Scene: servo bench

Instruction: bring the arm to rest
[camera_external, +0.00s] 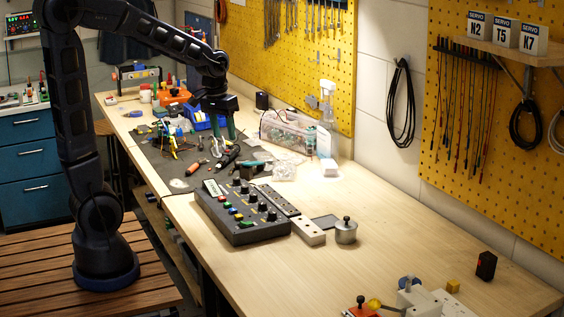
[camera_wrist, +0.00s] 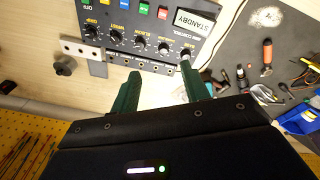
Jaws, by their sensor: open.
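A dark control box (camera_external: 240,213) lies on the bench, with a row of black knobs and coloured buttons. In the wrist view the box (camera_wrist: 128,48) is at the top, and its white display (camera_wrist: 194,20) reads STANDBY. A red button (camera_wrist: 162,12) and a blue button (camera_wrist: 115,6) show beside it. My gripper (camera_external: 223,137) is open, with green fingers pointing down over the bench beyond the box. In the wrist view my gripper (camera_wrist: 161,70) has its fingers apart with nothing between them. The right fingertip overlaps the box's edge in that view; contact cannot be told.
A dark mat (camera_external: 157,157) holds pliers, screwdrivers and other tools. A clear bin (camera_external: 287,130) stands near the yellow pegboard.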

